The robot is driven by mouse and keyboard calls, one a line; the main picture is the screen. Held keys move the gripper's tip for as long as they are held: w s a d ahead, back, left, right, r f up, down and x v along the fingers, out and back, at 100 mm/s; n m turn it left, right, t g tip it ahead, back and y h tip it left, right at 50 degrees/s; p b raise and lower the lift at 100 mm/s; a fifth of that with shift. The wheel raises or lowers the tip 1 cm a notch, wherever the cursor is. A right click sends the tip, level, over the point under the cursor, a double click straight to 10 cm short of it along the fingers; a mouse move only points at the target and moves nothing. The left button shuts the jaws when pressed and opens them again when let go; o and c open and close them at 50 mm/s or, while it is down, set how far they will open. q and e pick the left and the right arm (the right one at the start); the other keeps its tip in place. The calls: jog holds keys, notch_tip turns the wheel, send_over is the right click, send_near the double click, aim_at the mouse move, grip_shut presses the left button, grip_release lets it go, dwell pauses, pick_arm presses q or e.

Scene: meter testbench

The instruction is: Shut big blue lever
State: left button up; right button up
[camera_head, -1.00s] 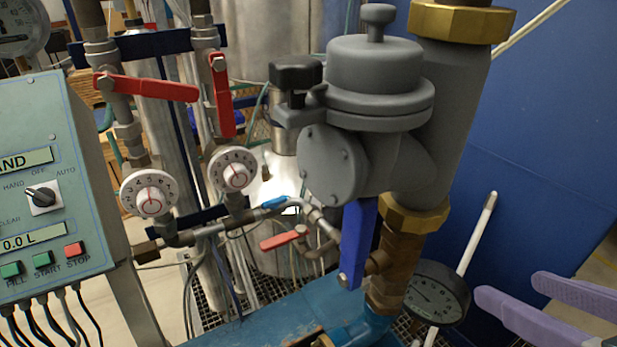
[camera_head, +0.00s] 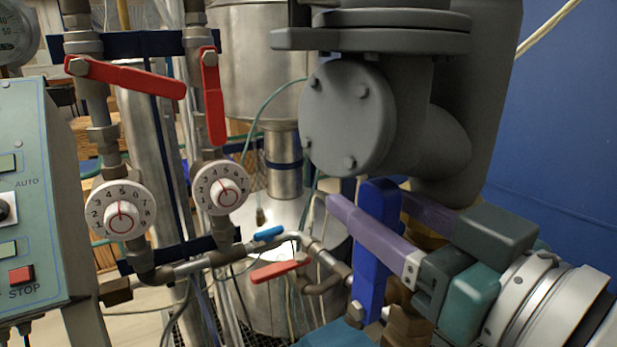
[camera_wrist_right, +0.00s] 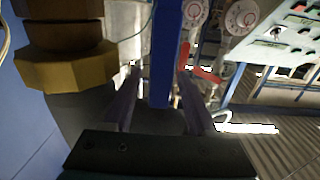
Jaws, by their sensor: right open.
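The big blue lever (camera_head: 374,250) hangs down below the grey valve body, its bolted lower end at the pipe. My right gripper (camera_head: 370,202) comes in from the right, open, with one purple finger in front of the lever and the other behind it. In the right wrist view the blue lever (camera_wrist_right: 166,50) runs between the two fingers of the gripper (camera_wrist_right: 158,80), with visible gaps on both sides. My left gripper is not in view.
The grey valve housing (camera_head: 350,120) sits just above the gripper. Two red levers (camera_head: 130,78), two white dials (camera_head: 120,210), a small blue handle (camera_head: 268,234) and a low red handle (camera_head: 279,271) are to the left. A control box (camera_head: 28,190) stands at the far left.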

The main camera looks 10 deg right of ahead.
jog(key=shift+x, duration=1.45)
jog(key=shift+c, duration=0.4)
grip_shut()
